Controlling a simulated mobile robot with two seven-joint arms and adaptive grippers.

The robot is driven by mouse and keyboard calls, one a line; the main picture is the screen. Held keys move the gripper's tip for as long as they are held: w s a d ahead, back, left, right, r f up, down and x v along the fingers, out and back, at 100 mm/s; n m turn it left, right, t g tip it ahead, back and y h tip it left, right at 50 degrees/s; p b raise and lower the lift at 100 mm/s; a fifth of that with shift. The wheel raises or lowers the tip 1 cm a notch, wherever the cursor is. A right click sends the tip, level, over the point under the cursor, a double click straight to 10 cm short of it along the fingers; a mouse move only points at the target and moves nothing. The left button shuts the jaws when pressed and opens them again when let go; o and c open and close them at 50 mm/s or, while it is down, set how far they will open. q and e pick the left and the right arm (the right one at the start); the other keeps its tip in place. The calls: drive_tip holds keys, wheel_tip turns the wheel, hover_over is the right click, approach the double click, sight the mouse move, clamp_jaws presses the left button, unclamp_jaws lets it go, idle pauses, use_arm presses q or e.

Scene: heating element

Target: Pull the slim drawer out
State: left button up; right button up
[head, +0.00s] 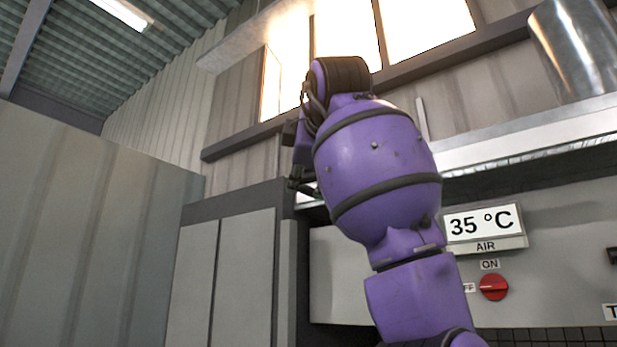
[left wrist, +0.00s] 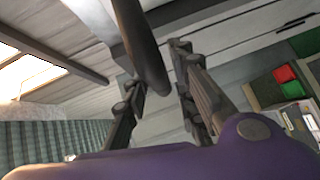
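A narrow grey vertical front (head: 287,283), which looks like the slim drawer, stands at the right end of the grey cabinet in the head view. My left gripper (head: 301,183) is high beside its upper edge, mostly hidden behind my purple arm. In the left wrist view the two fingers of my left gripper (left wrist: 157,85) are apart, with a dark rounded bar (left wrist: 148,60) between them. The bar looks like a handle. Whether the fingers press on it cannot be told. My right gripper is in neither view.
Two grey cabinet doors (head: 220,275) lie left of the narrow front. To the right is a grey panel with a 35 °C display (head: 483,222) and a red knob (head: 493,287). A metal ledge (head: 530,137) runs above the panel. A corrugated wall (head: 75,220) stands at the left.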

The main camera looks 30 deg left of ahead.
use_arm(q)
drive_tip(key=v, duration=1.2)
idle(0.3)
